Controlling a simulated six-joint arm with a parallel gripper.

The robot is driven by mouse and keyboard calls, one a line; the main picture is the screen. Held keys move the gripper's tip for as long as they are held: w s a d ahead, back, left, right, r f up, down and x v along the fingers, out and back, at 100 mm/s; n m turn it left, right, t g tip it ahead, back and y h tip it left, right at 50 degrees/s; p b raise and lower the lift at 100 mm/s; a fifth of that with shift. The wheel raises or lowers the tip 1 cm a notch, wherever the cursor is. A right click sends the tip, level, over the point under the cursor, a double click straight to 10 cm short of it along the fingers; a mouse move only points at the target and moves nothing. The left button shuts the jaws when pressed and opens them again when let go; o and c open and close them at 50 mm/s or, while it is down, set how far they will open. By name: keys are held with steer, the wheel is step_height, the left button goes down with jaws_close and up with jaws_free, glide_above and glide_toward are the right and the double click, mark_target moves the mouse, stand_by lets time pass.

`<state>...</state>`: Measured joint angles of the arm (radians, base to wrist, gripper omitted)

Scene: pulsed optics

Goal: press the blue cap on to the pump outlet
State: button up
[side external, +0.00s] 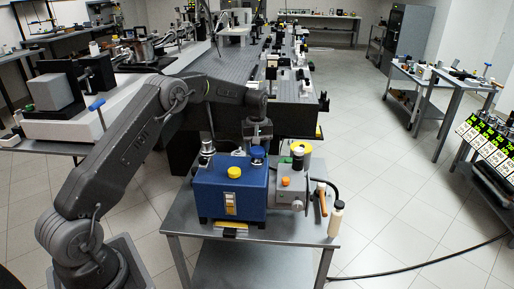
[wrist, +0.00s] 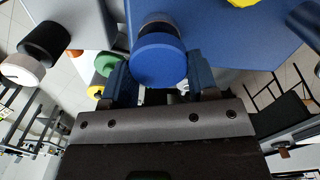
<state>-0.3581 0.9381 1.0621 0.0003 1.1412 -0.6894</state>
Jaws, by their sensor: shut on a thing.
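The blue cap (wrist: 159,60) sits between the two fingers of my gripper (wrist: 158,88) in the wrist view. The fingers are shut on it from both sides. In the side view the cap (side external: 257,153) is at the top of the blue pump box (side external: 230,190), near its right end, with my gripper (side external: 257,143) right above and behind it. A dark cylindrical part shows beyond the cap in the wrist view. The outlet itself is hidden, so I cannot tell whether the cap is seated on it.
A yellow cap (side external: 234,172) and a metal-topped fitting (side external: 207,148) are also on the box. A grey block with an orange knob (side external: 285,182) adjoins its right side. A cream bottle (side external: 336,219) stands at the right edge of the metal table (side external: 190,221). A long optical bench lies behind.

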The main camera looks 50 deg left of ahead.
steer(key=shift+f, duration=1.15)
steer(key=o, duration=1.1)
step_height(320, 180, up, 18)
steer(key=shift+f, duration=0.15)
stand_by(0.4)
steer(key=s+d, duration=0.3)
steer(key=s, duration=1)
steer(key=shift+s+d, duration=0.25)
steer(key=shift+d, duration=0.15)
